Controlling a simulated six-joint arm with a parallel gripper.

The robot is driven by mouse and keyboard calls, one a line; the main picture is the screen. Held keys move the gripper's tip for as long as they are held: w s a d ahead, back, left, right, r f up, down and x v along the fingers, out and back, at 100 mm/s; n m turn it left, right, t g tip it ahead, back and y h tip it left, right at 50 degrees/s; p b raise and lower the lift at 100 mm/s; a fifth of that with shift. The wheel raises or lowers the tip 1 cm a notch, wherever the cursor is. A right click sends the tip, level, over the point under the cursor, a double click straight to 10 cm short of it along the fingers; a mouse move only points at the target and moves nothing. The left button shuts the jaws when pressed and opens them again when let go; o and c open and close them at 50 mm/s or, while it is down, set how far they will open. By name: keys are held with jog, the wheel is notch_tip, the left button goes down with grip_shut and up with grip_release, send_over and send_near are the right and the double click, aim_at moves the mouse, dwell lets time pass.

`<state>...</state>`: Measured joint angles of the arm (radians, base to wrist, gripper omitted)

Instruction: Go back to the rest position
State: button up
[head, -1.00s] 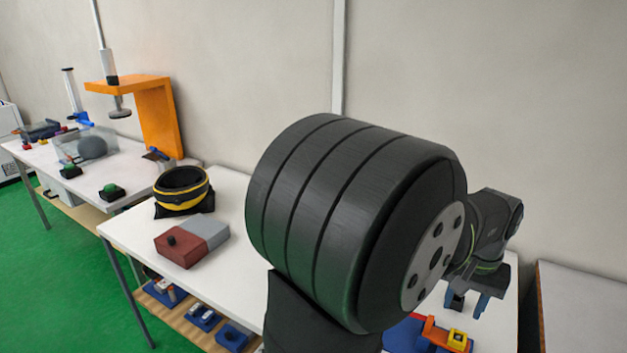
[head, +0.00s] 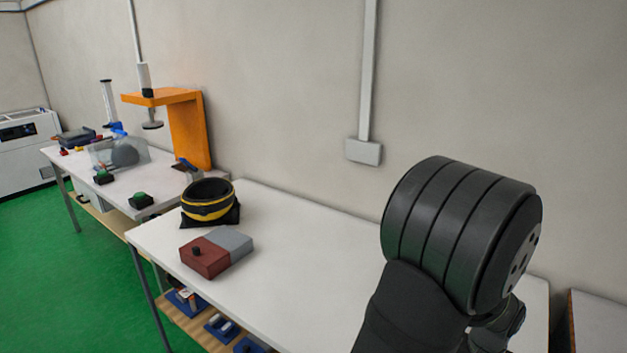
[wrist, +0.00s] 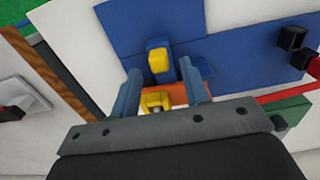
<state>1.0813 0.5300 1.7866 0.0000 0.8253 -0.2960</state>
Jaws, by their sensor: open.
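My gripper (wrist: 168,95) shows in the wrist view with its two blue-grey fingers apart. Between and just beyond the fingers are a yellow block (wrist: 158,60), an orange piece (wrist: 180,92) and a second yellow part (wrist: 156,102), over a blue base (wrist: 225,60). Nothing is clamped between the fingers. In the head view my arm fills the lower right, and my gripper is hidden behind it or below the frame.
In the head view, a white table (head: 310,235) carries a red and grey block (head: 215,252) and a black-yellow ring (head: 208,203). An orange press frame (head: 187,125) stands on the far table. The table's middle is clear. A dark gap (wrist: 50,65) lies at left in the wrist view.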

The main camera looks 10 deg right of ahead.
jog(key=shift+f, duration=0.9)
